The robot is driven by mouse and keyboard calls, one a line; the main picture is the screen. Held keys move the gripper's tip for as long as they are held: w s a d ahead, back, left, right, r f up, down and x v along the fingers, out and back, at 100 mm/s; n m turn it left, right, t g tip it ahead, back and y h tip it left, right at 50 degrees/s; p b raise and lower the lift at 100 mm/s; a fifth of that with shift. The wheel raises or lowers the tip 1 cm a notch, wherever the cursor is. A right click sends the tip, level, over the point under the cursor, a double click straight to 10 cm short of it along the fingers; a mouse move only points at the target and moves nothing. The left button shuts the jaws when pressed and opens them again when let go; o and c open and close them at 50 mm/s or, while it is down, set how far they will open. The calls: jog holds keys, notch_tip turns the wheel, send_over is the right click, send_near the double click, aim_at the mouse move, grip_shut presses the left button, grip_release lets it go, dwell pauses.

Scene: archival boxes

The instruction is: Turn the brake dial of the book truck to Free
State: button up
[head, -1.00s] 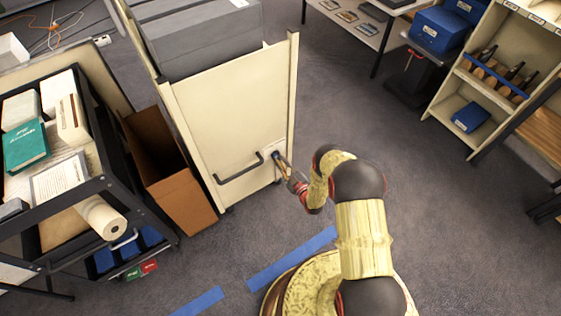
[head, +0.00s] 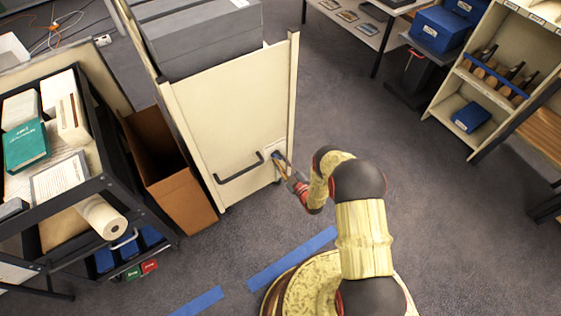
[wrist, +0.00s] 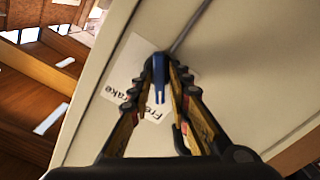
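The book truck (head: 228,115) is a cream cart standing at the centre of the head view, its end panel facing me. Its blue brake dial (wrist: 158,78) sits on a white label (wrist: 122,78) low on that panel, near the right edge. In the wrist view the dial's bar points down the picture, close to the partly covered word "Free"; "Brake" shows in part to its left. My gripper (wrist: 160,68) has one finger on each side of the dial, the tips closed in against it. The fingers hide part of the label.
A dark handle (head: 240,168) sticks out of the panel left of the dial. An open cardboard box (head: 185,200) stands left of the truck, beside a dark loaded cart (head: 75,210). Blue tape (head: 292,259) marks the floor. The floor right of the truck is clear.

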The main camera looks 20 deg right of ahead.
jog(key=shift+o, duration=0.9)
jog(key=v, duration=1.2)
